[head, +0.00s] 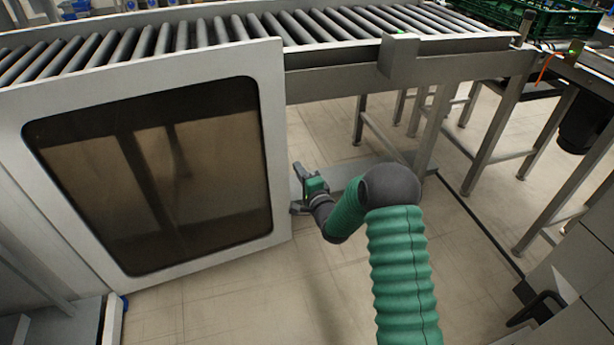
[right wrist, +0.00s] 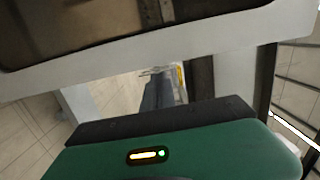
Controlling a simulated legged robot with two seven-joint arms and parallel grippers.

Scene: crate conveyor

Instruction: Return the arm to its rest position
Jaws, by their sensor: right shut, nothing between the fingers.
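My right arm, with green ribbed sleeves and a dark elbow, reaches up from the lower right in the head view. My right gripper (head: 298,190) is at its end, shut and empty. It is beside the right edge of the framed dark panel (head: 160,185), below the conveyor. I cannot tell whether it touches the panel frame. In the right wrist view the green gripper housing (right wrist: 215,155) fills the bottom, with the pale panel frame (right wrist: 170,50) close above it. My left gripper is not in view.
The roller conveyor (head: 340,65) runs across the top on grey legs. A green crate (head: 545,18) sits at the top right. Grey boxes or cabinets (head: 580,265) stand at the lower right. Tiled floor (head: 230,300) is clear in front of the panel.

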